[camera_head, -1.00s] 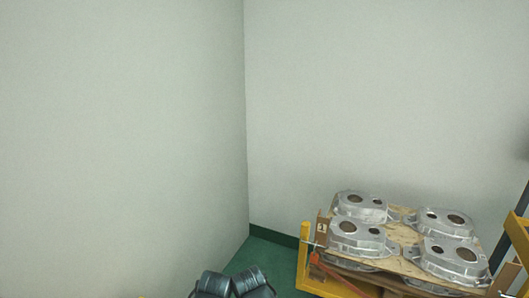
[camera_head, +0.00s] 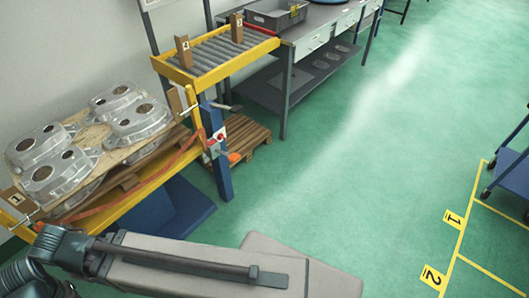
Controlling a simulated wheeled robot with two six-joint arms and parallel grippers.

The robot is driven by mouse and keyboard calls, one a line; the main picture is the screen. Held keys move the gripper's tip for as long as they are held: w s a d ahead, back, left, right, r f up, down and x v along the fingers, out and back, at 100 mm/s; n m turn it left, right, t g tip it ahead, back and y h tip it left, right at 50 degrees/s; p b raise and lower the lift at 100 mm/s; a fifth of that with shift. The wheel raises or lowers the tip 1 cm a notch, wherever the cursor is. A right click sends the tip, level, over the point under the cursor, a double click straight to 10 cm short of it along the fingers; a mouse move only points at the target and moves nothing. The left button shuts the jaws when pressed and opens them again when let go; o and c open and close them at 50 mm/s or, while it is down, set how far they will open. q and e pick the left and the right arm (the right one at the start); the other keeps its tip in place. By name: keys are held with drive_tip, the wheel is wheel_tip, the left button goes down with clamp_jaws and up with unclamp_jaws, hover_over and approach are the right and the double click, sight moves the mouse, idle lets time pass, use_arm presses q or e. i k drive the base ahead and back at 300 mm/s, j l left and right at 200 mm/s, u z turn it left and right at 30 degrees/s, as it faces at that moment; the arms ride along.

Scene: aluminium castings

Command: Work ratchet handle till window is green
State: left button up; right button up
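An orange strap (camera_head: 130,180) runs along the front of the yellow-framed stand that holds the aluminium castings (camera_head: 130,112). Its right end reaches a blue post (camera_head: 222,172). A small grey box with a red part (camera_head: 217,140) sits on that post. A dark handle-like bar (camera_head: 226,106) sticks out to the right near the post's top; I cannot tell whether it is the ratchet handle. No green window can be made out. Parts of my own arm show along the bottom left, but neither gripper is in view.
A yellow roller conveyor (camera_head: 215,55) stands behind the post, with a wooden pallet (camera_head: 245,136) on the floor below. A grey workbench (camera_head: 310,22) bears a grey bin (camera_head: 275,13). A blue cart (camera_head: 512,170) stands at the right edge. Green floor between is clear, with yellow marked bays.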

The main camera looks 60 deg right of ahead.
sight(233, 157)
drive_tip(key=z, duration=1.8)
drive_tip(key=i+l+u, duration=0.15)
drive_tip(key=i+l, duration=0.35)
drive_tip(key=i, duration=0.15)
